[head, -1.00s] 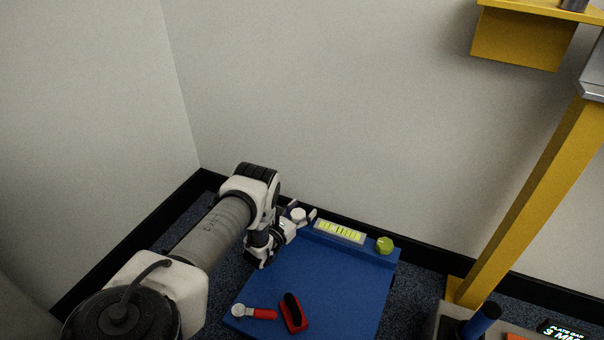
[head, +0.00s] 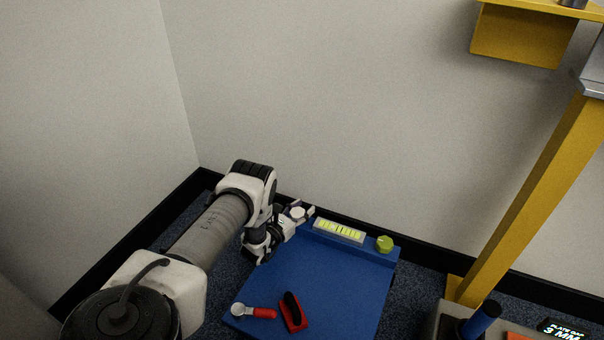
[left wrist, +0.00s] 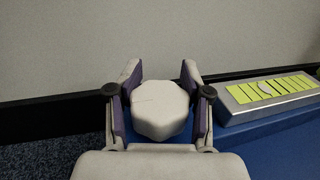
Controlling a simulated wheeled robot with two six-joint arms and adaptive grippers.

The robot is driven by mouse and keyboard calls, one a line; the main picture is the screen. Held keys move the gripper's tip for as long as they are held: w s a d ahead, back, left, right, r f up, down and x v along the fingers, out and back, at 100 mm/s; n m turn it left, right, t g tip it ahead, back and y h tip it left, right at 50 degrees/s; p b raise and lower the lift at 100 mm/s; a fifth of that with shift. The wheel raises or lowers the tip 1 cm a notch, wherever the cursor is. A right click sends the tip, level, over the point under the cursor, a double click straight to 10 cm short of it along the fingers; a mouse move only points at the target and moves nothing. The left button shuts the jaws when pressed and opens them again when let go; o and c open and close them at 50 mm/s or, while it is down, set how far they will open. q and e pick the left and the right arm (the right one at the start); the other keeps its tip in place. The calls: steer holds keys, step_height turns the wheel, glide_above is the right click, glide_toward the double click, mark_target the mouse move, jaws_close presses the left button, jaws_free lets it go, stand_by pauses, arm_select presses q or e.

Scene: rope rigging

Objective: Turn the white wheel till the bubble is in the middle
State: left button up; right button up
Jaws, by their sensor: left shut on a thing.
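The white wheel (head: 298,213) is a lobed knob at the left end of the blue board's raised back strip. My left gripper (head: 301,209) is shut on it; in the left wrist view the white wheel (left wrist: 160,108) sits between the two fingers, one on each side. The level (head: 339,231), a silver block with a yellow marked vial, lies just right of the wheel. In the left wrist view the level (left wrist: 270,90) shows a pale oval bubble (left wrist: 265,88) close to the middle, seemingly slightly left. My right gripper is out of view.
A yellow-green knob (head: 385,244) stands at the strip's right end. A red-handled tool (head: 254,312) and a red-and-black block (head: 293,311) lie on the front of the blue board (head: 325,280). A yellow post (head: 530,200) rises at right; the wall is close behind.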

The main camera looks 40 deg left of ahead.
arm_select(q)
steer(key=shift+f+h, duration=0.1)
steer(key=shift+h, duration=0.3)
steer(key=m+h+b, duration=0.2)
steer(key=h, duration=0.1)
steer(key=m+h+b, duration=0.1)
steer(key=h+b, duration=0.1)
steer(key=shift+s+d+f+m+g, duration=0.1)
steer(key=shift+d+f+m+g, duration=0.05)
steer(key=shift+d+m+g, duration=0.2)
steer(key=shift+s+d+r+m+g+h+b, duration=0.1)
steer(key=shift+m+g+h+b, duration=0.15)
steer(key=shift+m+h+b, duration=0.35)
steer(key=shift+d+r+m+g+h+b, duration=0.1)
steer(key=shift+m+g+h+b, duration=0.25)
steer(key=shift+h, duration=0.45)
steer(key=o, duration=1)
steer(key=shift+a, duration=0.1)
steer(key=shift+o, duration=0.2)
